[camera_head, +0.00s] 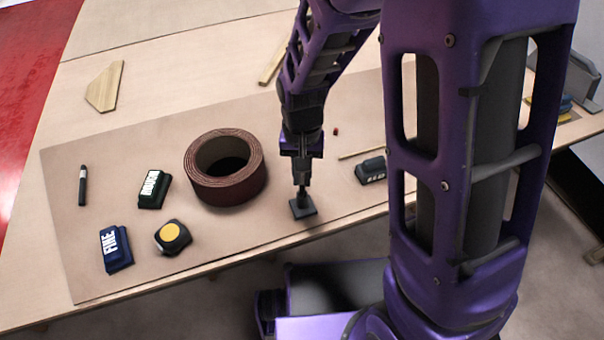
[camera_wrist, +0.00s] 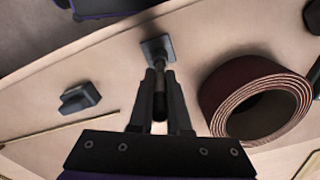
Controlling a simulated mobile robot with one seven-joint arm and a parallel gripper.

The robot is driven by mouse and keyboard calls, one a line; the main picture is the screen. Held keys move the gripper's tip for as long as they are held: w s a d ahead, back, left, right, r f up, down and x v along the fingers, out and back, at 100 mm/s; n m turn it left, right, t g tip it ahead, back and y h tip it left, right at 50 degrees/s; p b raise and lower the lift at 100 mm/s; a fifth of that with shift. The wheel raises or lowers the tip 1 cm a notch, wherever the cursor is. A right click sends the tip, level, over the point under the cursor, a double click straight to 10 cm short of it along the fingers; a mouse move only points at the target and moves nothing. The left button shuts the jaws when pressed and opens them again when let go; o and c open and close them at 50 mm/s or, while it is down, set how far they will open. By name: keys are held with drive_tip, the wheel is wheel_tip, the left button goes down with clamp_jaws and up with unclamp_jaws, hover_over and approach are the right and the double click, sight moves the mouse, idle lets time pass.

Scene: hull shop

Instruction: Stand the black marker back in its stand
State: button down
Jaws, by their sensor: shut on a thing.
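The black marker (camera_wrist: 159,106) is between the two fingers of my gripper (camera_wrist: 160,78), which is shut on it. It is dark and points at the stand. The stand (camera_head: 302,208) is a small dark square base near the front edge of the mat, with a short dark upright part above it. It also shows in the wrist view (camera_wrist: 155,46). In the head view my gripper (camera_head: 302,180) is right above the stand. The marker's lower end lines up with the stand, but I cannot tell whether it is inside or only above it.
A brown tape roll (camera_head: 226,168) stands close left of my gripper. Another black pen-like thing (camera_head: 82,186), a green block (camera_head: 154,189), a blue block (camera_head: 115,249) and a yellow-topped tape measure (camera_head: 172,237) are left.

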drive_tip(key=shift+f+b, duration=0.45)
drive_tip(key=shift+f, duration=0.15)
idle(0.7)
drive_tip(key=c, duration=0.8)
unclamp_jaws()
wheel_tip(320, 180, up, 17)
drive_tip(key=p, duration=0.3)
drive_tip(key=shift+r, duration=0.2)
